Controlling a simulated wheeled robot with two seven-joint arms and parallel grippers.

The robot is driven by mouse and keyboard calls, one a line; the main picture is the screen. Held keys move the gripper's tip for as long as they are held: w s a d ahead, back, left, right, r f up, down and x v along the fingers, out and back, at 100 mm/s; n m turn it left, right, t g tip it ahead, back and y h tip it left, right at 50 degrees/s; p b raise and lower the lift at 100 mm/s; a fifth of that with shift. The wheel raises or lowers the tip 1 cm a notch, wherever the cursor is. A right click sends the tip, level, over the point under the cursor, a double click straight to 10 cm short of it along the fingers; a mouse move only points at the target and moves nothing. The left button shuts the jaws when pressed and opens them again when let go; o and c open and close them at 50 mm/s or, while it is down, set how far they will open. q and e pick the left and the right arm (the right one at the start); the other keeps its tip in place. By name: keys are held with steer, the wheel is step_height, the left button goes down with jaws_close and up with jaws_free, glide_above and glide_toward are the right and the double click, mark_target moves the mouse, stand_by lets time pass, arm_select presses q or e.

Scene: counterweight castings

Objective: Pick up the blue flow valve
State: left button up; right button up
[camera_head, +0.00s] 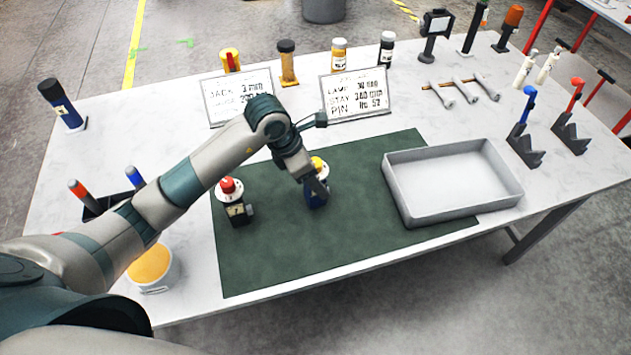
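A blue valve (315,202) with a white top and a yellow knob stands upright on the dark green mat (350,245). My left gripper (319,186) is right at the valve, reaching down from above, and its fingers cover part of the valve's upper body. I cannot tell whether the fingers are closed on it or only beside it. A similar black valve (238,213) with a red knob stands on the mat to the left. My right gripper is not in view.
A grey tray (455,215) lies over the mat's right side. Two sign boards (355,95) stand behind the mat, with several bottles behind them. A tub with orange contents (150,264) is at the front left. Small stands (524,148) are at the right. The mat's front middle is clear.

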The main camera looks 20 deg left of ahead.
arm_select(q)
steer(key=shift+w+d+f, duration=0.1)
steer(key=shift+f, duration=0.25)
steer(key=c, duration=1.2)
steer(key=shift+c, duration=0.2)
steer(key=shift+r, duration=0.2)
